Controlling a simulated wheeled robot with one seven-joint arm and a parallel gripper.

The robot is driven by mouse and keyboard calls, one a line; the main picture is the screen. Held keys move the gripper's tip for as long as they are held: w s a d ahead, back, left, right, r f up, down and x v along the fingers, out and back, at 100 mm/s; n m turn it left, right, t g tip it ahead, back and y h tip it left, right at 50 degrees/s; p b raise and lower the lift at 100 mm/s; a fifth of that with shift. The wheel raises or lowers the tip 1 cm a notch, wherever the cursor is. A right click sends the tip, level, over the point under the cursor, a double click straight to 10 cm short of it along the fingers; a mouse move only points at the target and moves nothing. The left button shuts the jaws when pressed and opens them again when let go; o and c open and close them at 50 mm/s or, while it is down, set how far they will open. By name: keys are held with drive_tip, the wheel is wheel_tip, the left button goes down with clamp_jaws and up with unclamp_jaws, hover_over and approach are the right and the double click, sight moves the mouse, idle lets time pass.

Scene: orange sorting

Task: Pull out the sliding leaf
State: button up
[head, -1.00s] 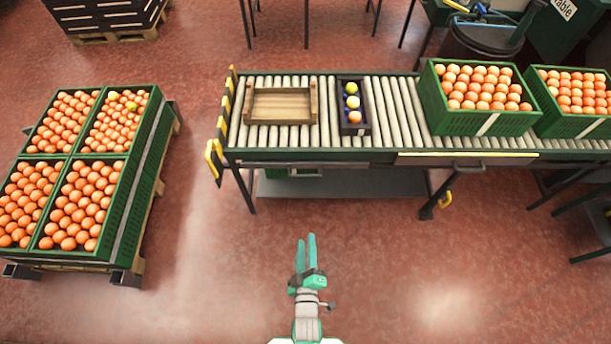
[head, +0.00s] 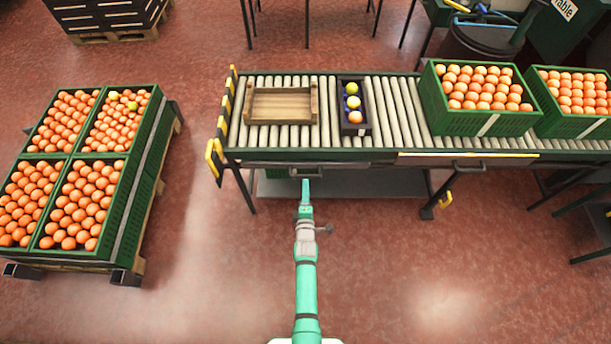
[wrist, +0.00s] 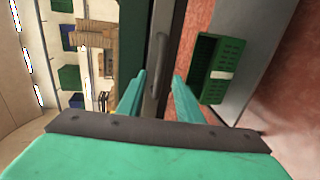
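The sliding leaf is not clearly visible as a panel; it appears closed in under the front edge of the roller conveyor (head: 375,155). A bar handle (head: 307,172) shows on that front edge, straight ahead of my gripper (head: 306,184). In the wrist view, the handle (wrist: 157,66) stands on a dark front face, between the lines of my two fingers. My gripper (wrist: 158,92) is open and empty, its fingertips pointing at the handle. From these views I cannot tell whether they touch it.
A wooden tray (head: 281,121) and a dark box of fruit (head: 340,119) rest on the rollers. Green orange crates (head: 470,121) stand further right. A green crate (wrist: 204,76) sits beneath the conveyor. Another handle (head: 469,168) is at right. The floor (head: 390,270) around my arm is clear.

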sight(305, 175)
drive_tip(key=x, duration=0.7)
drive_tip(key=shift+w, duration=0.2)
clamp_jaws()
